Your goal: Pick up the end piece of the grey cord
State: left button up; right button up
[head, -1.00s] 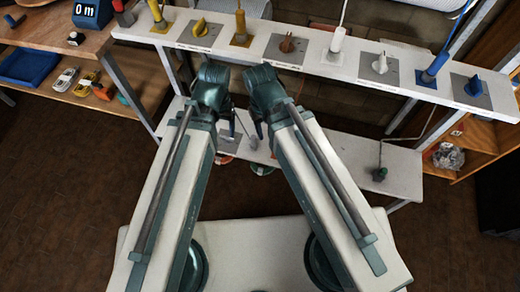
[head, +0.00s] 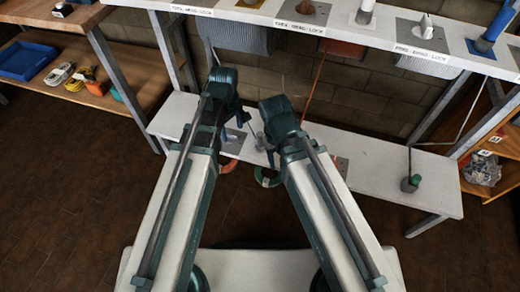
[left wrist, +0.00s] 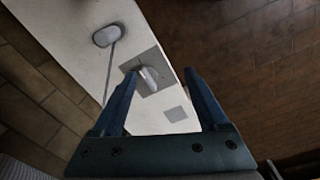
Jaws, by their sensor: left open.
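A pale grey oval end piece (left wrist: 107,35) lies on the white lower shelf in the left wrist view, with a thin grey cord (left wrist: 109,72) running from it. My left gripper (left wrist: 160,77) is open and empty above the shelf; the end piece is beyond its fingertips, to the left. A grey plate with a pale upright fitting (left wrist: 148,76) shows between the fingers. In the head view my left gripper (head: 238,112) is over the lower shelf (head: 370,165). My right gripper (head: 268,122) is close beside it; its fingers are too small and dark to read.
A green piece (head: 410,183) stands at the shelf's right. The upper bench (head: 390,35) carries labelled plates and fittings. A blue tray (head: 26,61) is at the left.

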aim_at(259, 134)
pick_arm(q)
jog(key=w+d+n, duration=0.1)
jog(key=d+n, duration=0.1)
jog(key=w+d+n, duration=0.2)
jog(key=d+n, duration=0.1)
jog(key=w+d+n, duration=0.1)
jog(key=d+n, duration=0.2)
jog(key=shift+w, duration=0.15)
jog(key=shift+w+d+n, duration=0.1)
jog(key=shift+d+n, duration=0.4)
jog(key=shift+n, duration=0.2)
notch_tip(259, 134, down, 9)
jog(key=b, duration=0.8)
jog(key=shift+r+b, duration=0.15)
jog(key=shift+b, duration=0.15)
notch_tip(259, 134, down, 5)
jog(key=b, duration=0.5)
jog(key=shift+c, duration=0.3)
grip_shut()
